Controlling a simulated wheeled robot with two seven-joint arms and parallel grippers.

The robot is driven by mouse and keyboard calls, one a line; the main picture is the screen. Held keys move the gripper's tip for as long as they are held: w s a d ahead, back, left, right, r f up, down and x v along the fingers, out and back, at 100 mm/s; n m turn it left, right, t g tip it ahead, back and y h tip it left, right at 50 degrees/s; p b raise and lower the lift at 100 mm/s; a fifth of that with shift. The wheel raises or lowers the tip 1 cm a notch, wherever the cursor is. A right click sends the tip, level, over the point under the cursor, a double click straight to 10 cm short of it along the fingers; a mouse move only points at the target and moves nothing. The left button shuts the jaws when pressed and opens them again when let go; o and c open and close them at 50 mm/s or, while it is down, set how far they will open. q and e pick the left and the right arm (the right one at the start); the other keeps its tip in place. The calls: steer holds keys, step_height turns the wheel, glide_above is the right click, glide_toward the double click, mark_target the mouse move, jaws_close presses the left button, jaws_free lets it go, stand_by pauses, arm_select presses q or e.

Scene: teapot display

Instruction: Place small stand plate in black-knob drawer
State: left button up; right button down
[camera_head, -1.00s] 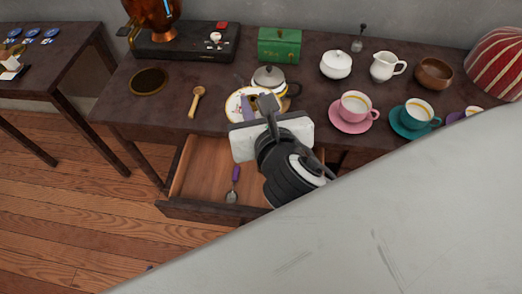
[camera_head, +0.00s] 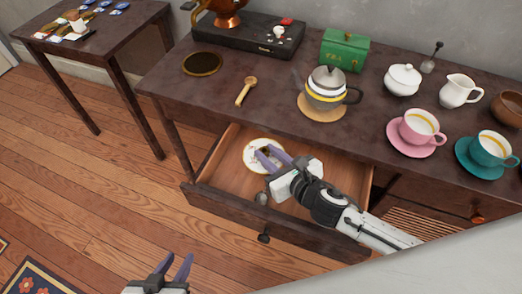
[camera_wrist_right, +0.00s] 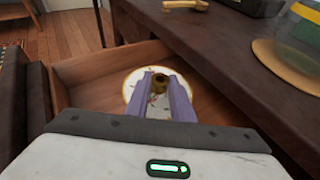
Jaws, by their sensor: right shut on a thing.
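The small stand plate (camera_head: 252,151) is white with a gold rim and a small brown-gold piece at its middle. My right gripper (camera_head: 268,156) is shut on that middle piece, which shows between the purple fingertips in the right wrist view (camera_wrist_right: 159,83). The plate is within the opening of the pulled-out drawer (camera_head: 226,180), towards its back left; I cannot tell whether it touches the floor. The drawer's front carries a black knob (camera_head: 263,238). My left gripper (camera_head: 175,267) is open and empty at the bottom of the head view, outside the drawer.
A teapot (camera_head: 328,88) stands on a round mat above. A wooden scoop (camera_head: 245,92) and pink cup (camera_head: 418,125) are on the tabletop. An orange-knob drawer (camera_head: 440,199) is right.

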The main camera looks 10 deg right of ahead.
mark_target(258, 147)
steer(key=x, duration=0.3)
steer(key=shift+f, duration=0.15)
steer(key=shift+w+a+f+b, duration=0.2)
steer(key=shift+w+f+b, duration=0.15)
steer(key=shift+w+f, duration=0.2)
steer(key=shift+w+a+f+b, duration=0.3)
steer(key=shift+w+f, duration=0.15)
steer(key=shift+w, duration=0.2)
steer(key=shift+d+f, duration=0.1)
steer(key=shift+f, duration=0.15)
steer(key=c, duration=1.5)
jaws_free()
steer(key=shift+c, duration=0.2)
